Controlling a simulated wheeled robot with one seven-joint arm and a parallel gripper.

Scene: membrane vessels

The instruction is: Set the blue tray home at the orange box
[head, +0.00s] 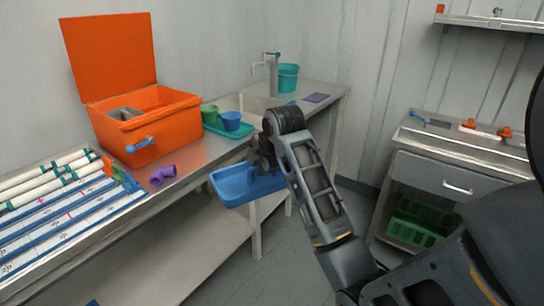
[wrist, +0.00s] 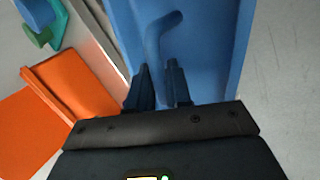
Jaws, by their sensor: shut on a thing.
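The blue tray (head: 232,188) is held in the air just off the front edge of the counter, in front of the cups. My gripper (head: 262,160) is shut on it at its right part; my arm hides some of that side. In the wrist view the fingers (wrist: 160,88) close around a curved blue handle of the tray (wrist: 210,25). The orange box (head: 165,126) stands on the counter to the left, lid up, with a grey insert inside and a blue-handled valve on its front. Its orange panels also show in the wrist view (wrist: 75,88).
A purple pipe elbow (head: 162,175) lies on the counter in front of the box. White and blue tubes (head: 60,215) fill the left counter. Green and blue cups (head: 230,121) stand on a teal tray beside the box. A sink and teal bucket (head: 288,77) are behind.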

